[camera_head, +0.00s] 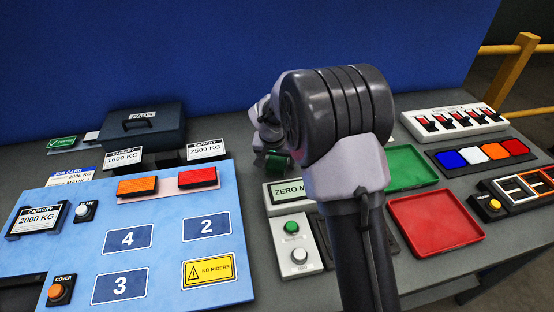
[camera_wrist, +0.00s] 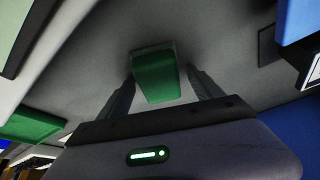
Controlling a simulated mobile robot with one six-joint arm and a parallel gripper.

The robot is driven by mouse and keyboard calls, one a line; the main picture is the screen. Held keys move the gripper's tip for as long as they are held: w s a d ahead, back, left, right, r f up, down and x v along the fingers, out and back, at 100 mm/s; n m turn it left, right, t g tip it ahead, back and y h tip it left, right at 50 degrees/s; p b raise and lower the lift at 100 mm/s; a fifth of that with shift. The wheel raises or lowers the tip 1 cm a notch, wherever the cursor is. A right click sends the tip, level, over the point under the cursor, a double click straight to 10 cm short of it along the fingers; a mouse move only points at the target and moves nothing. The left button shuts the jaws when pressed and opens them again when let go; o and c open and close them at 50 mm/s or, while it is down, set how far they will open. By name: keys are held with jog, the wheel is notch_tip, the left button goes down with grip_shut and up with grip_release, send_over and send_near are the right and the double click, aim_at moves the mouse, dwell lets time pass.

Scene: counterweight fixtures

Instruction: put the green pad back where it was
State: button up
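A shallow green tray (camera_head: 410,168) lies to the right, partly hidden by my arm, and looks empty where visible.
A dark PADS box (camera_head: 142,128) stands back left. An orange block (camera_head: 137,187) and a red block (camera_head: 198,177) sit on the blue panel (camera_head: 160,252). A red tray (camera_head: 436,222) and a strip of coloured pads (camera_head: 483,157) lie right. A blue wall (camera_head: 220,50) closes the back.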

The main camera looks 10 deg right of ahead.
jog(key=shift+r+p, duration=0.35)
jog(key=shift+r, duration=0.1)
jog(key=s+d+f+p+v, duration=0.1)
jog(key=s+p+v, duration=0.15)
jog(key=v, duration=1.45)
jog(key=s+a+r+y, duration=0.1)
jog(key=s+r+y, duration=0.1)
jog(key=s, duration=1.2)
jog(key=s+a+r+t+y, duration=0.1)
jog(key=s+r, duration=0.4)
jog(key=s, duration=0.8)
jog(key=shift+s+a+r+t+y+p, duration=0.15)
jog(key=shift+s+a+t+y+p, duration=0.05)
jog(key=shift+s+t+y+p, duration=0.2)
